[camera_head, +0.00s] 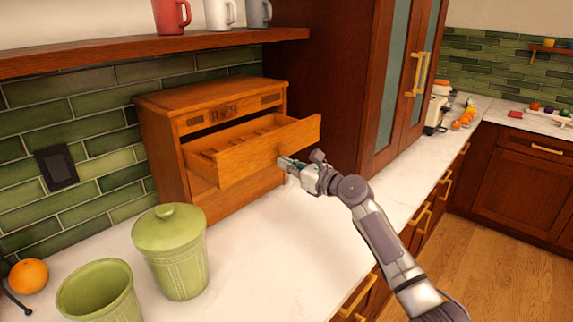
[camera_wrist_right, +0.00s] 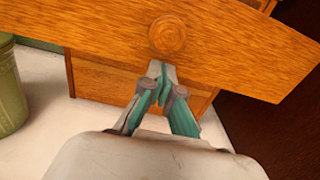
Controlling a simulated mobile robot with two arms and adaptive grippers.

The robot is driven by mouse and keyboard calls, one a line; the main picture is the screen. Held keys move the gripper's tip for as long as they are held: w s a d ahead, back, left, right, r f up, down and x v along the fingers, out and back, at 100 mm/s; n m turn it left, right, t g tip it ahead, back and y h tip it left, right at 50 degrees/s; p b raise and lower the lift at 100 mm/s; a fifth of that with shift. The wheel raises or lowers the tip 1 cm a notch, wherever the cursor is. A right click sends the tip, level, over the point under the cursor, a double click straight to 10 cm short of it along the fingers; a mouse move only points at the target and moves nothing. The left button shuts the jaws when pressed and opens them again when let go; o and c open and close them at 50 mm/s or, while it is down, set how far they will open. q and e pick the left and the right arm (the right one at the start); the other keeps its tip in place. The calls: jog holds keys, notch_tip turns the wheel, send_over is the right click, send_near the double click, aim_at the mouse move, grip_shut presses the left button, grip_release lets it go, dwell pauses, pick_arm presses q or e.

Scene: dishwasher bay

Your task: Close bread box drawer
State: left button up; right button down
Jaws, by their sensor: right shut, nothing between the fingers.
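The wooden bread box (camera_head: 212,130) stands on the white counter against the green tiled wall. Its upper drawer (camera_head: 245,155) is pulled well out, and its inside shows from above. In the right wrist view the drawer front (camera_wrist_right: 225,38) fills the upper part, with a round wooden knob (camera_wrist_right: 168,34) in the middle. My right gripper (camera_head: 284,163) is at the drawer front, near its lower edge. In the right wrist view the right gripper (camera_wrist_right: 159,68) is shut and empty, its tips just below the knob. Whether the tips touch the wood I cannot tell. My left gripper is not in view.
A lidded green canister (camera_head: 178,260) and an open green pot (camera_head: 98,292) stand on the counter (camera_head: 290,250) in front of the box, with an orange (camera_head: 28,275) at left. A tall cabinet (camera_head: 335,90) is right of the box. A shelf (camera_head: 150,52) with mugs hangs above.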

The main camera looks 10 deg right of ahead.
jog(key=b+x, duration=0.2)
jog(key=x, duration=0.5)
jog(key=shift+w, duration=0.15)
jog(key=b+x, duration=0.3)
jog(key=shift+w+a+f, duration=0.1)
jog(key=shift+w+a, duration=0.05)
jog(key=shift+w, duration=0.15)
jog(key=shift+w+a+b, duration=0.3)
jog(key=shift+a+b, duration=0.05)
jog(key=shift+b, duration=0.05)
